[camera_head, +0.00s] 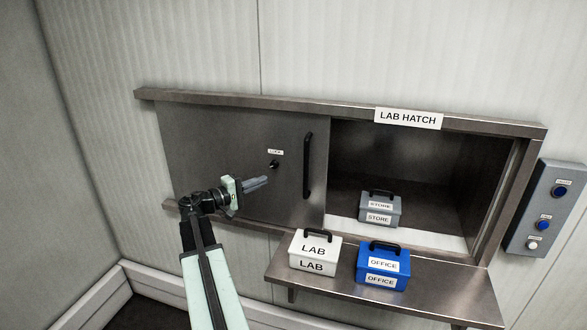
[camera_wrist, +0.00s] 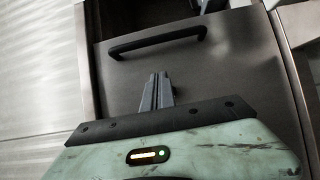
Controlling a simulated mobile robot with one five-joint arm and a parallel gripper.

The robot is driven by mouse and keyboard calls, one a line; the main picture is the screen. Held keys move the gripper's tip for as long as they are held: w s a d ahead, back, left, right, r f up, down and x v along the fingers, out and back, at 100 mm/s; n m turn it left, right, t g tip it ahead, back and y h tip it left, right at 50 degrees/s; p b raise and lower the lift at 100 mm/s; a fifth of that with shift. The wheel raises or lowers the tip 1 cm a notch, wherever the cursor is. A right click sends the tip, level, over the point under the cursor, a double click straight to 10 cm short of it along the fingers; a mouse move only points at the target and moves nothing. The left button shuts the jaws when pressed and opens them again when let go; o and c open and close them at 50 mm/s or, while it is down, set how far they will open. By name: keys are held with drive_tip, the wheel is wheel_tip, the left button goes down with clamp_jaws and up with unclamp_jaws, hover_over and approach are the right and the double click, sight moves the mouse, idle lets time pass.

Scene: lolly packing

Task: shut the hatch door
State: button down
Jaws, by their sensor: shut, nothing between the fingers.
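The hatch door (camera_head: 215,140) is a grey metal panel at the left of the hatch, slid aside so the right half of the hatch is open. Its upright black handle (camera_head: 308,165) is near its right edge. My gripper (camera_head: 266,181) is shut and empty, in front of the door and left of the handle. In the wrist view my shut fingers (camera_wrist: 158,90) point at the door (camera_wrist: 215,75), with the black handle (camera_wrist: 157,42) beyond the fingertips. I see no contact with the handle.
A grey STORE box (camera_head: 380,208) stands inside the opening. A white LAB box (camera_head: 314,251) and a blue OFFICE box (camera_head: 383,265) stand on the shelf (camera_head: 440,290) below. A small lock knob (camera_head: 273,164) is on the door. A button panel (camera_head: 545,207) is at the right.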

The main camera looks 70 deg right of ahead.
drive_tip(key=s+a+x, duration=0.1)
drive_tip(key=s+x, duration=0.1)
drive_tip(key=x, duration=1)
drive_tip(key=shift+s, duration=0.4)
drive_tip(key=shift+s, duration=0.1)
